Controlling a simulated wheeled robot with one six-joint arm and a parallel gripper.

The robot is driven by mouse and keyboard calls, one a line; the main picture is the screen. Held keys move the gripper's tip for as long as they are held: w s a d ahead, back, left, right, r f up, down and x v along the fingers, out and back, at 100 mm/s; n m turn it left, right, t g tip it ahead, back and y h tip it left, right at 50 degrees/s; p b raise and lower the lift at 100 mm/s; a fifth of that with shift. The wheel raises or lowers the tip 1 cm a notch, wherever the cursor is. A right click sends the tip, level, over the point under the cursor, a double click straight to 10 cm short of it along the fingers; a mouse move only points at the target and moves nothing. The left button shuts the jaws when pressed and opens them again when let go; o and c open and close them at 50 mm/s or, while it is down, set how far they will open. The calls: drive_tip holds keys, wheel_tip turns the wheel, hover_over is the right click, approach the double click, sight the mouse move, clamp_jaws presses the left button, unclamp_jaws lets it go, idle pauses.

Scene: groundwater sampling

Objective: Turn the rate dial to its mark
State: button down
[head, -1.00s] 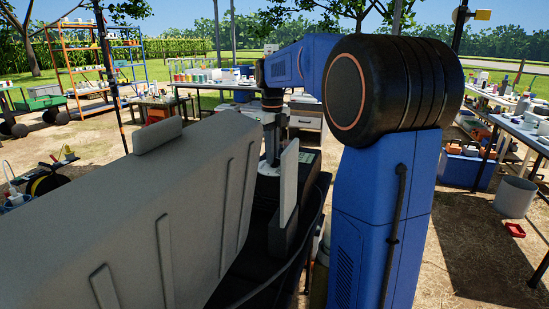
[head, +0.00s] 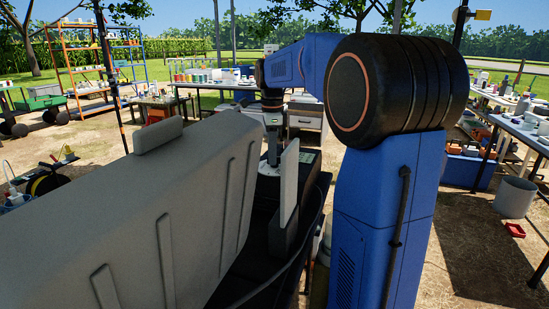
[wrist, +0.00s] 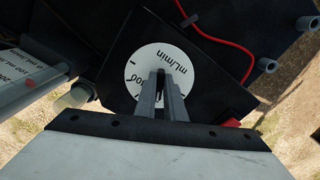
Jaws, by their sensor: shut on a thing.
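The rate dial's white scale disc (wrist: 147,63) shows in the wrist view on a dark panel. It carries "mL/min" lettering, dark tick marks on its left side and a number partly hidden by my fingers. My gripper (wrist: 161,76) reaches in from below and is shut on the small dark dial knob at the disc's middle. The fingers cover most of the knob, so I cannot tell where its pointer stands against the mark. In the head view my gripper (head: 272,158) points down into the open dark case, and the knob is hidden.
The large grey case lid (head: 150,215) stands open at the left and blocks much of the head view. A red wire (wrist: 215,38) curves over the panel. A thin upright grey panel (head: 289,185) stands close beside my gripper.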

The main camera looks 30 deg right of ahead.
drive_tip(key=n, duration=0.5)
drive_tip(key=shift+s+n, duration=0.2)
drive_tip(key=shift+n, duration=0.1)
drive_tip(key=c, duration=1.8)
unclamp_jaws()
drive_tip(key=shift+o, duration=0.2)
wheel_tip(320, 180, up, 17)
drive_tip(key=shift+r, duration=0.2)
drive_tip(key=shift+s, duration=0.1)
